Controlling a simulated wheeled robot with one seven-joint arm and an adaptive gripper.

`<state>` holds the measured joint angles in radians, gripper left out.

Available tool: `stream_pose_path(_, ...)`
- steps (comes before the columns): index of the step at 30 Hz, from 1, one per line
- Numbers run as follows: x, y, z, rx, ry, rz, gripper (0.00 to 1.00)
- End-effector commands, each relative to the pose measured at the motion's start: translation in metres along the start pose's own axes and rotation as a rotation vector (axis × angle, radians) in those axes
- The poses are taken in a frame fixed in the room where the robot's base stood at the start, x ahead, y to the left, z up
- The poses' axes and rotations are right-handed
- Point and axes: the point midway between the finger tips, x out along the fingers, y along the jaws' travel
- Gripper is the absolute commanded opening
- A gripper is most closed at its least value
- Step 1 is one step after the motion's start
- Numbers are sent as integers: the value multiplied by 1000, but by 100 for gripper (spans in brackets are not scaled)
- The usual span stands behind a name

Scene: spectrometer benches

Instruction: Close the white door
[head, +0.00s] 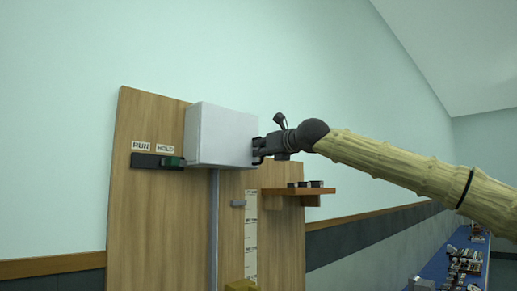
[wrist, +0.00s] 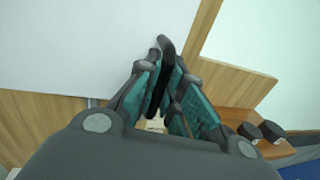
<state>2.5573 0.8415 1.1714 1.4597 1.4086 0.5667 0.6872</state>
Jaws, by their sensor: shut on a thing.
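The white door (head: 222,134) is the front of a white box mounted high on a wooden panel. It also fills the upper left of the wrist view (wrist: 75,45). My gripper (head: 259,151) is at the door's right edge, reaching in from the right. In the wrist view my gripper (wrist: 163,88) is shut on a dark upright handle (wrist: 165,50) beside that edge. The fingers hide much of the handle. I cannot tell from these views whether the door stands ajar.
A dark switch bar with a green part (head: 172,161) sits left of the box, under RUN and HOLD-like labels. A small wooden shelf (head: 298,192) with dark round items is below my gripper. A blue bench (head: 440,264) with clutter stands at right.

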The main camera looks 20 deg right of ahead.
Motion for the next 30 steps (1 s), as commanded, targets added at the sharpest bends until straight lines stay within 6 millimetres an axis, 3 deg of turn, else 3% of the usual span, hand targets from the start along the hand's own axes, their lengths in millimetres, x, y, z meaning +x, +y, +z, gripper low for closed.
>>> stream_pose_path(5,1,0,-1,3,1,0,0)
stream_pose_path(6,1,0,-1,4,1,0,15)
stream_pose_path(7,1,0,0,3,1,1,19)
stream_pose_path(19,-3,1,0,1,0,2,19)
stream_pose_path(23,-18,0,1,2,-1,2,19)
stream_pose_path(30,-61,-1,0,2,-2,2,19)
